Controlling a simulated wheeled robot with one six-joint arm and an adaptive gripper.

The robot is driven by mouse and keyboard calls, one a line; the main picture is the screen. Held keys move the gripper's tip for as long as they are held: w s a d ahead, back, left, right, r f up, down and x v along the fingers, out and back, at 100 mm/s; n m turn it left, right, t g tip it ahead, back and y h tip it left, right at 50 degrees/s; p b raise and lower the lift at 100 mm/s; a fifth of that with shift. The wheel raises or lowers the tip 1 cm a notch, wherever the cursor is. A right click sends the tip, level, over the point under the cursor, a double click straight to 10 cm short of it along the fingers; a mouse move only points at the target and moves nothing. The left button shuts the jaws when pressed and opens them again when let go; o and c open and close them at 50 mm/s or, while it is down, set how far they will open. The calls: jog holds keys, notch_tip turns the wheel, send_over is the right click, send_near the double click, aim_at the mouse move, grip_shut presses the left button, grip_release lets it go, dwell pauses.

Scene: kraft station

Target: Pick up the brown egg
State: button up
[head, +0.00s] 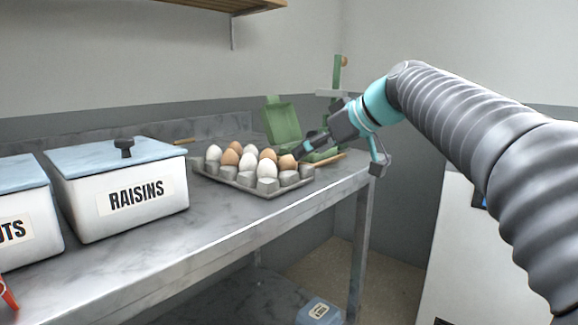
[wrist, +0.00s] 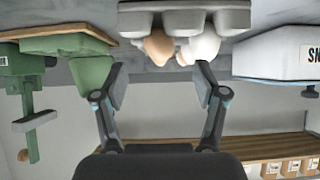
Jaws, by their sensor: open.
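A grey egg carton (head: 245,182) sits on the counter and holds several brown and white eggs. A brown egg (head: 287,162) is at its right end, closest to my gripper (head: 308,147). In the wrist view, which looks upside down, a brown egg (wrist: 158,47) shows in front of the space between my open fingers (wrist: 160,80). A white egg (wrist: 203,46) is beside it, near the right finger. My fingers are apart with nothing between them. The lower part of the brown egg is hidden by the carton.
A green scale (head: 284,122) stands behind the carton, and it also shows in the wrist view (wrist: 88,75). A white raisins box (head: 122,195) with a blue lid is to the left. The counter (head: 190,262) is clear in front, with its edge to the right.

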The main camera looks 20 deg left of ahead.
aim_at(292, 160)
jog(key=shift+p+x, duration=0.3)
jog(key=shift+x, duration=3.15)
jog(key=shift+w+r, duration=0.1)
jog(key=c, duration=0.9)
